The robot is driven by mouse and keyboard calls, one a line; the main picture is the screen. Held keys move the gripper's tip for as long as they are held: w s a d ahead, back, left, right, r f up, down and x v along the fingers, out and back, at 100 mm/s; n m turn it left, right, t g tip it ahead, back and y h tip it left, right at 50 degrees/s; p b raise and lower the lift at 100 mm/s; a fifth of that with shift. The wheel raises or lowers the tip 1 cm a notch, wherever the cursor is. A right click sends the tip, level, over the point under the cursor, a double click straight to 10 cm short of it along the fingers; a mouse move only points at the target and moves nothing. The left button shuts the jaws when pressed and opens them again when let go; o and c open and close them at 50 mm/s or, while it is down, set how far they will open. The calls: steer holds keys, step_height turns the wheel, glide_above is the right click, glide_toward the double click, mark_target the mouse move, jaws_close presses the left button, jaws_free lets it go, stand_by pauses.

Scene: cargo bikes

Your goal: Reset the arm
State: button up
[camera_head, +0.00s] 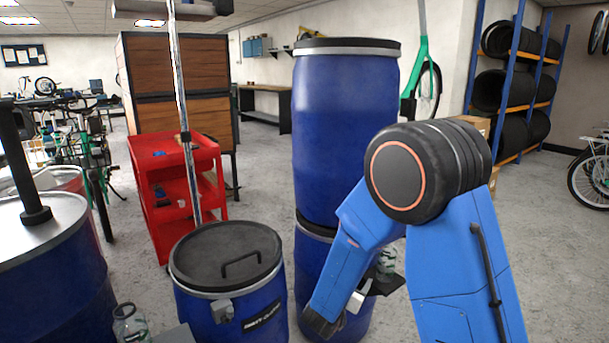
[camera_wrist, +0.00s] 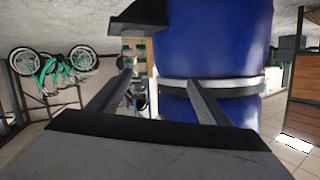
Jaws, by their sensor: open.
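My blue arm (camera_head: 440,240) is bent, with its black elbow joint raised and its forearm sloping down to the left. It covers part of the tall stack of blue drums (camera_head: 345,130). My gripper (camera_wrist: 160,78) shows in the wrist view with its two fingers spread and nothing held between them. The wrist picture is upside down. The blue drums and their grey metal band (camera_wrist: 225,86) fill the background behind the right finger; I cannot tell how far away they are. In the head view the fingers are mostly hidden by my arm.
A lidded blue drum (camera_head: 228,310) stands in front, left of the stack. Another drum (camera_head: 55,260) is at far left. A glass jar (camera_head: 130,325) sits low in front. A red cart (camera_head: 180,205) stands behind. Open floor lies right, before a tyre rack (camera_head: 510,90).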

steer(key=s+r+n+g+y, duration=0.1)
steer(key=s+r+n+y, duration=0.1)
steer(key=s+r+y, duration=0.4)
steer(key=s+r+n+g+y, duration=0.1)
steer(key=s+r+n+y, duration=0.25)
steer(key=r, duration=0.55)
steer(key=s+d+n+g+h, duration=0.1)
steer(key=s+d+g, duration=0.2)
steer(key=s, duration=1.2)
steer(key=s+d+r+n+g+h, duration=0.1)
steer(key=s+d+g, duration=0.2)
steer(key=s+d, duration=0.7)
steer(key=s, duration=0.5)
steer(key=shift+s+d+r, duration=0.15)
steer(key=shift+s+r, duration=0.1)
steer(key=shift+s, duration=0.05)
steer(key=shift+h, duration=0.25)
